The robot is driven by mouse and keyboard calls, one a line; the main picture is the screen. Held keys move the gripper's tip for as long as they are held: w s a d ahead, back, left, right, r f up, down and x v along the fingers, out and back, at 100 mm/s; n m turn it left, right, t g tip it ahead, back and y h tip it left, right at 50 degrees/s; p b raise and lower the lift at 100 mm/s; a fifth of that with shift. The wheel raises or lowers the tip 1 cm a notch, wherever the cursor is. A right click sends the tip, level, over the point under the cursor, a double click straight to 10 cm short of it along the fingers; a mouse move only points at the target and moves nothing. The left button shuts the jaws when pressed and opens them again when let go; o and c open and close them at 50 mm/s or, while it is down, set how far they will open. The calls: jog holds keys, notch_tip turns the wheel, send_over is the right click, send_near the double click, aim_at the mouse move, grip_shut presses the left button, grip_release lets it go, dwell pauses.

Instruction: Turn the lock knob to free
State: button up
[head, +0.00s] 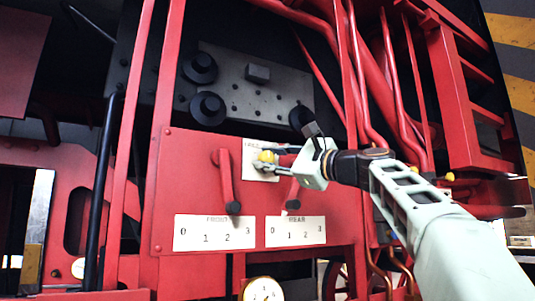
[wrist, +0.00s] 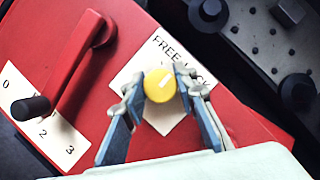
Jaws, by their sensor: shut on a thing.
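The yellow lock knob (wrist: 160,86) sits on a pale plate (wrist: 171,120) lettered FREE and LOCK on the red panel. A short pale mark shows on its face, tilted toward the upper right in the wrist view; I cannot tell for sure which word it points to. My gripper (wrist: 160,88) is shut on the knob, with one finger on each side of it. In the head view the knob (head: 266,156) shows at my gripper's tips (head: 263,163), and the arm reaches in from the right. The gripper hides part of the plate (head: 250,158).
A red front lever with a black handle (head: 233,208) stands left of the knob; a rear lever (head: 292,204) hangs just below my gripper. Numbered plates (head: 214,232) lie under them. Black round knobs (head: 208,108) sit above, red pipes (head: 362,80) to the right.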

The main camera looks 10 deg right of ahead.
jog(key=n+p, duration=0.1)
jog(key=n+g+p, duration=0.1)
jog(key=n, duration=0.1)
jog(key=n+p, duration=0.1)
jog(key=n, duration=0.1)
jog(key=shift+r+g, duration=0.3)
jog(key=shift+g, duration=0.1)
jog(key=shift+f+n+g+h+p, duration=0.15)
jog(key=shift+n+g+h+p, duration=0.35)
jog(key=shift+n+p, duration=1.15)
jog(key=shift+n, duration=0.35)
jog(key=o, duration=1.2)
jog(key=shift+c, duration=0.2)
jog(key=shift+f, duration=0.1)
jog(key=shift+s+d, duration=0.1)
jog(key=shift+s+d, duration=0.2)
jog(key=shift+d, duration=0.05)
jog(key=v, duration=1.1)
